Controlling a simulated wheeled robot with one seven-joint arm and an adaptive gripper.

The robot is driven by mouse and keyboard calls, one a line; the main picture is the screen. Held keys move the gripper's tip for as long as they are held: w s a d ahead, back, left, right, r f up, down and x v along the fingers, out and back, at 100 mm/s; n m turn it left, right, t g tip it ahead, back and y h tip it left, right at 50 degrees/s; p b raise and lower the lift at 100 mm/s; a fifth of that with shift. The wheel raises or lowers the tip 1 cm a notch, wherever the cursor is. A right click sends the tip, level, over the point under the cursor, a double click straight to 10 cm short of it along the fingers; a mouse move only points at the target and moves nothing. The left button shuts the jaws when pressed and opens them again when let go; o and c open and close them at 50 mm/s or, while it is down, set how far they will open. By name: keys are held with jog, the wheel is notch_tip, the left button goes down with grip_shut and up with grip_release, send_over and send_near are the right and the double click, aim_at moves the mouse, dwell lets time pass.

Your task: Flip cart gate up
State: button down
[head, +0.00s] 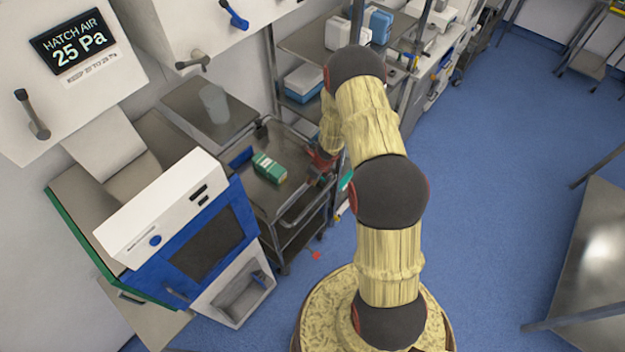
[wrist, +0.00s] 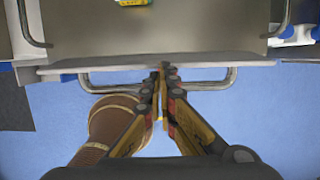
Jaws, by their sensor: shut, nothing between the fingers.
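The steel cart (head: 262,195) stands beside the blue-and-white machine. Its flat top fills the upper part of the wrist view (wrist: 155,35), with a pale front edge (wrist: 240,60) across it. A U-shaped metal bar (wrist: 210,87), which looks like the gate, extends outward from that edge; it also shows in the head view (head: 300,208). My gripper (wrist: 161,70) is shut and empty. Its fingertips overlap the middle of the bar and edge in the wrist view; I cannot tell whether they touch. In the head view my gripper (head: 322,160) is at the cart's right side, partly hidden by my arm.
A green-and-white box (head: 269,168) lies on the cart top. The blue-and-white machine (head: 185,240) stands close on the cart's left. A shelf unit (head: 308,42) with boxes is behind. Blue floor (head: 490,150) is open to the right, before a steel table (head: 600,260).

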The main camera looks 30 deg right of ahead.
jog(key=shift+w+a+r+p, duration=0.15)
jog(key=shift+w+a+p, duration=0.05)
jog(key=shift+w+p, duration=0.2)
jog(key=shift+w+a+r+p, duration=0.15)
jog(key=shift+w+a+p, duration=0.1)
jog(key=shift+w, duration=0.2)
dwell(1.1)
